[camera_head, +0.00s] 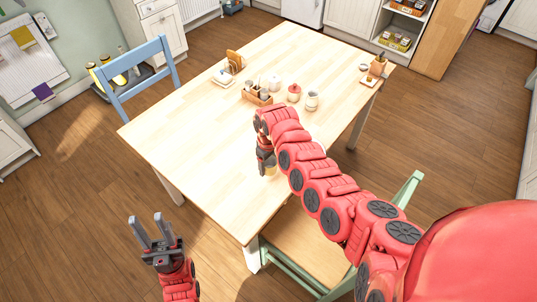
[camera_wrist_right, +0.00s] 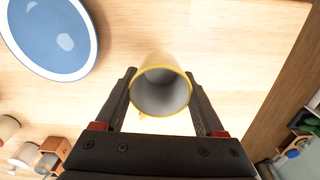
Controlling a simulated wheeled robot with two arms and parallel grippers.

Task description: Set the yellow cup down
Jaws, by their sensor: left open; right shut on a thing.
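The yellow cup shows in the right wrist view as a round mouth with a yellow rim (camera_wrist_right: 146,68) and a pale grey inside. My right gripper (camera_wrist_right: 160,82) is shut on it, one finger on each side. In the head view, only a small yellowish part of the cup (camera_head: 270,171) shows below my right gripper (camera_head: 266,163), over the table's near part. I cannot tell whether its base touches the tabletop. The cup looks empty. My left gripper (camera_head: 153,231) is open and empty, off the table at the lower left.
The wooden table (camera_head: 190,130) has wide clear room at its left. A wooden caddy (camera_head: 257,95), a red-and-white jar (camera_head: 294,93) and a white jug (camera_head: 312,100) stand farther back. A blue plate (camera_wrist_right: 48,35) lies near the cup. A blue chair (camera_head: 137,75) stands at the far left.

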